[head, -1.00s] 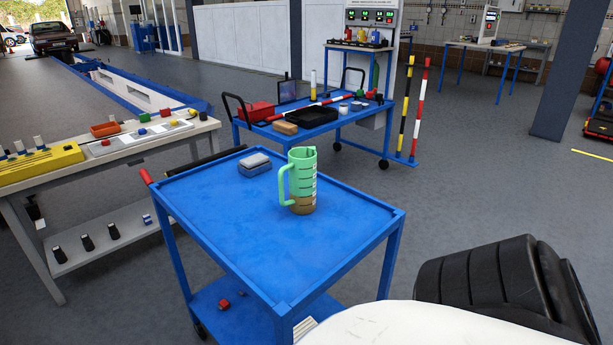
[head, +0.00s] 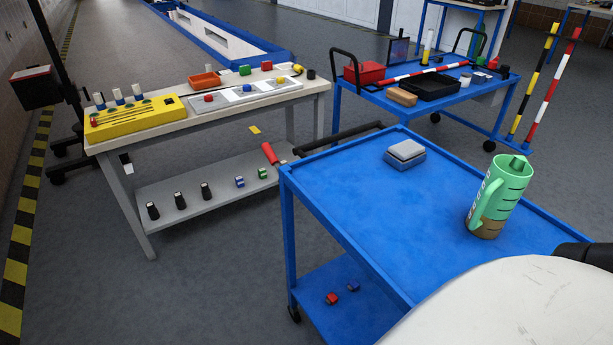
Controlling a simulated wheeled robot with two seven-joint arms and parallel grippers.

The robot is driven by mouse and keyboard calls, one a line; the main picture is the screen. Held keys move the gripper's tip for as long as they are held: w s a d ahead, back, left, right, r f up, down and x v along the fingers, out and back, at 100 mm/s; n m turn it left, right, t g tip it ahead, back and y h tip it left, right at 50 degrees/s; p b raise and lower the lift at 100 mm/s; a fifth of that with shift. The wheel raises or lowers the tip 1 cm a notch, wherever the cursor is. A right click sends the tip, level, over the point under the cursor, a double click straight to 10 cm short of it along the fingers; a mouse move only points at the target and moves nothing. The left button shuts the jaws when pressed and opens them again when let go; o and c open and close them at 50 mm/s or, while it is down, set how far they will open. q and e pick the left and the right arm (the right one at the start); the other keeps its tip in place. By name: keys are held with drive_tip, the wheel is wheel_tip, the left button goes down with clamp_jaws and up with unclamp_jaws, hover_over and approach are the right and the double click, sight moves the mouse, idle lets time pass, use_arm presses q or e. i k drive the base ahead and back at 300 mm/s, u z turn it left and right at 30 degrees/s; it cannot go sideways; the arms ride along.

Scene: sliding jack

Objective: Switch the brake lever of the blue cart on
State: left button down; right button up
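The near blue cart (head: 385,215) fills the middle and right of the head view. A red lever-like handle (head: 270,153) shows by its far left corner, tilted, close to the black push bar (head: 338,138). How the handle joins the cart is too small to tell. A green jug (head: 499,195) with brown contents and a grey-and-blue block (head: 405,154) stand on the cart's top. Neither of my grippers is in view. A white rounded part of my own body covers the cart's near right part.
A workbench (head: 218,109) with a yellow block (head: 136,117) stands left of the cart. A second blue cart (head: 463,94) with a red box (head: 364,74) stands behind. Striped poles (head: 550,90) rise at the right.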

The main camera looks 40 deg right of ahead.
sight(269, 153)
drive_tip(key=i, duration=2.6)
drive_tip(key=z, duration=1.45)
drive_tip(key=i, duration=0.5)
drive_tip(key=z, duration=3.1)
drive_tip(key=k, duration=0.4)
drive_tip(key=u, duration=0.15)
